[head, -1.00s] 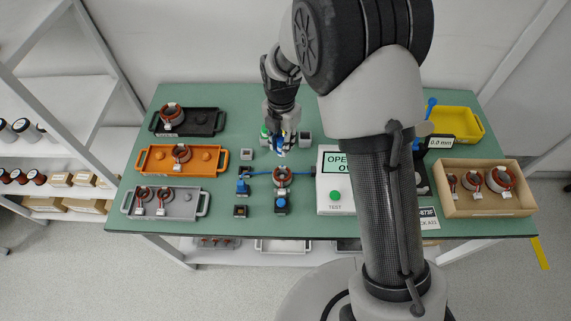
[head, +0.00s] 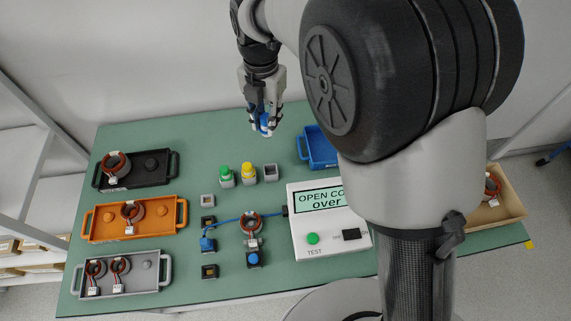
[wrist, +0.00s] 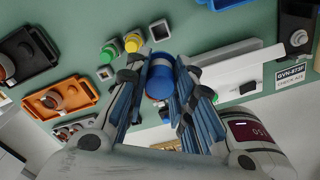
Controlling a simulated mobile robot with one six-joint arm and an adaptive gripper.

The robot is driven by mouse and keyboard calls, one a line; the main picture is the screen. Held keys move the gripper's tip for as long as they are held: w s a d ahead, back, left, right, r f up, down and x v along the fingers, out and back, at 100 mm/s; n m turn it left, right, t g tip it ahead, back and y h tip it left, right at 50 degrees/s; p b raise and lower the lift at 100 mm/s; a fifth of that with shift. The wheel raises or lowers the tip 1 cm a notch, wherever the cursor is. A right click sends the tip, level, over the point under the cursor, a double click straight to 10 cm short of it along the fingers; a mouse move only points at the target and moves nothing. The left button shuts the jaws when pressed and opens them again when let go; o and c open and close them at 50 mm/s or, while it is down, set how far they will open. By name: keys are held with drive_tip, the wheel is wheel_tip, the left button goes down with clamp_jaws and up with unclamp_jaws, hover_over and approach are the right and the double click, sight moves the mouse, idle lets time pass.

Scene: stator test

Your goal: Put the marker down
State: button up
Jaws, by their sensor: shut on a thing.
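My gripper (head: 264,128) is shut on a blue marker (head: 265,122), held above the back part of the green table. In the wrist view the marker's round blue end (wrist: 160,82) shows between the two fingers. Below the gripper, a green marker (head: 226,174) and a yellow marker (head: 248,173) stand upright in small grey square holders. A third grey holder (head: 270,173) to their right is empty. The held marker is clear of the holders and the table. Part of it is hidden by the fingers.
Black (head: 134,185), orange (head: 173,233) and grey (head: 163,289) trays with copper-wound rings are on the left. A white tester (head: 330,246) is joined by a blue cable to a probe beside a ring. A blue tray (head: 315,150) lies behind the tester, partly hidden by my arm.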

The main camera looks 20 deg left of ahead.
wheel_tip(320, 180, down, 20)
drive_tip(key=b, duration=0.5)
drive_tip(key=shift+r, duration=0.2)
drive_tip(key=shift+s+f, duration=0.1)
drive_tip(key=shift+f+b, duration=0.4)
drive_tip(key=o, duration=1)
drive_tip(key=shift+r, duration=0.1)
wheel_tip(320, 180, up, 13)
drive_tip(key=p, duration=0.4)
